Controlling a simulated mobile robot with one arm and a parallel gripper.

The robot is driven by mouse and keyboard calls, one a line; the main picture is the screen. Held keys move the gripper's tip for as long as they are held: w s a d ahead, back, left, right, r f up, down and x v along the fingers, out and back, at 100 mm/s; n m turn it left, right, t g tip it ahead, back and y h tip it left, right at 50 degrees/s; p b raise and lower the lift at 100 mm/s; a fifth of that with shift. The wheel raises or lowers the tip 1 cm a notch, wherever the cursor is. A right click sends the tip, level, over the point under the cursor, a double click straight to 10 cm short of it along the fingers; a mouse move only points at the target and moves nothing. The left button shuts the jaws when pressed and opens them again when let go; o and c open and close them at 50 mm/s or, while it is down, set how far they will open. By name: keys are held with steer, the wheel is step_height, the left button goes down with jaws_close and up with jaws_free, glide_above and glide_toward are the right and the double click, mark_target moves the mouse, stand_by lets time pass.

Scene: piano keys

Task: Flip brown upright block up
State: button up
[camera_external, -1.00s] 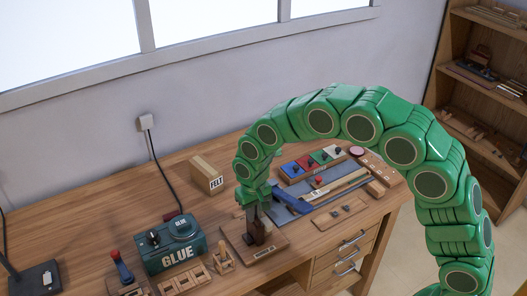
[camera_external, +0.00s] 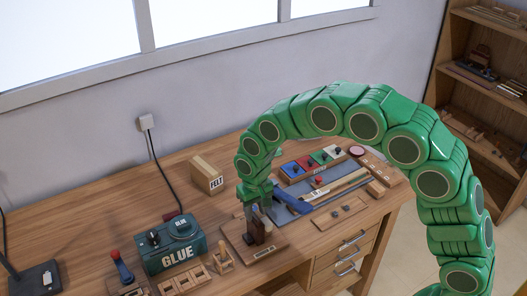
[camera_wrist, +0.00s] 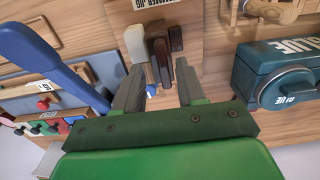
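The brown upright block (camera_wrist: 162,62) is dark brown and shows between my two fingers in the wrist view, with visible gaps on both sides. In the external view the brown block (camera_external: 258,233) stands on the wooden jig board (camera_external: 277,246), below my gripper (camera_external: 256,212). In the wrist view my gripper (camera_wrist: 159,65) is open, its fingers apart. A pale block (camera_wrist: 135,44) and a small brown block (camera_wrist: 175,38) stand on either side. The jig's label (camera_wrist: 155,2) is cut off at the top edge. Contact with the block cannot be seen clearly.
A blue-handled tool (camera_wrist: 45,62) lies at the left in the wrist view. The teal glue box (camera_external: 173,250) stands left of the jig. A felt box (camera_external: 207,175) is behind, and a tray of coloured blocks (camera_external: 312,162) is to the right. Bare tabletop (camera_external: 130,205) lies back left.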

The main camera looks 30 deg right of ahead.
step_height(320, 180, up, 7)
steer(key=shift+f, duration=0.1)
stand_by(0.5)
steer(key=shift+s+d, duration=0.1)
steer(key=s+d+r, duration=0.4)
steer(key=s+d, duration=0.4)
steer(key=s+d+r, duration=0.4)
steer(key=s+d, duration=0.4)
steer(key=s, duration=0.1)
steer(key=s+d+g, duration=0.1)
steer(key=s+d, duration=0.3)
steer(key=s, duration=0.7)
steer(key=s+d, duration=0.4)
steer(key=s, duration=0.6)
steer(key=shift+s+d+f+g, duration=0.15)
steer(key=shift+s+g, duration=0.2)
steer(key=shift+g, duration=0.05)
steer(key=shift+c, duration=0.3)
